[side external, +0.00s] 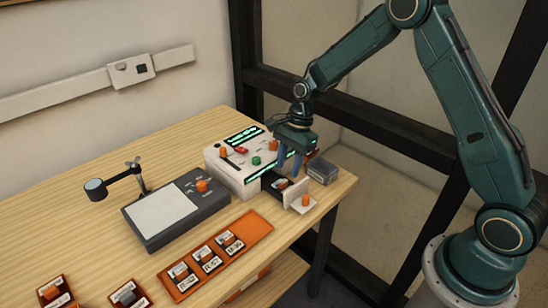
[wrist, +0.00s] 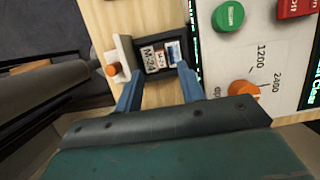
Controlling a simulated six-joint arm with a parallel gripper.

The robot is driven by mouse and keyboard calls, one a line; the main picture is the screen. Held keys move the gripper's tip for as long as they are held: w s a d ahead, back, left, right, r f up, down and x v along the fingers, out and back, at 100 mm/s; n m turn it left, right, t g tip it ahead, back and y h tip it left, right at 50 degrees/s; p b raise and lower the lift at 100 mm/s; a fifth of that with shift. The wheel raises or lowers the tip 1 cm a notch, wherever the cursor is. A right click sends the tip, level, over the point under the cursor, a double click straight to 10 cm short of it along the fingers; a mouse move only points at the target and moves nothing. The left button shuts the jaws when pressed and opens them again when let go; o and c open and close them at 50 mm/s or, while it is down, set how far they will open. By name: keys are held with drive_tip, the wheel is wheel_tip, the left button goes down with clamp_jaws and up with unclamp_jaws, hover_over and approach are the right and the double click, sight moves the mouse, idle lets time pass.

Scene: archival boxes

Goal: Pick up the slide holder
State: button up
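A slide holder (wrist: 152,60) with a white label that seems to read M-24 sits in the dark pulled-out drawer (wrist: 172,44) of the white machine. It shows small and partly covered in the side view (side external: 283,184). My gripper (wrist: 160,78) has two blue fingers spread apart with nothing between them. In the side view my gripper (side external: 291,172) points down above the drawer, close to the holder. In the wrist view the fingertips flank the near end of the holder. I cannot tell whether they touch it.
The drawer's pale front (side external: 297,195) has an orange knob (side external: 306,200). The white machine (side external: 232,172) stands beside my fingers. A grey box (side external: 322,170) sits close by at the table edge. An orange rack (side external: 215,254) with several holders and a lamp-and-screen unit (side external: 175,208) stand left.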

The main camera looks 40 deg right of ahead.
sight(284, 181)
drive_tip(key=shift+x, duration=2.45)
drive_tip(key=shift+w, duration=0.1)
clamp_jaws()
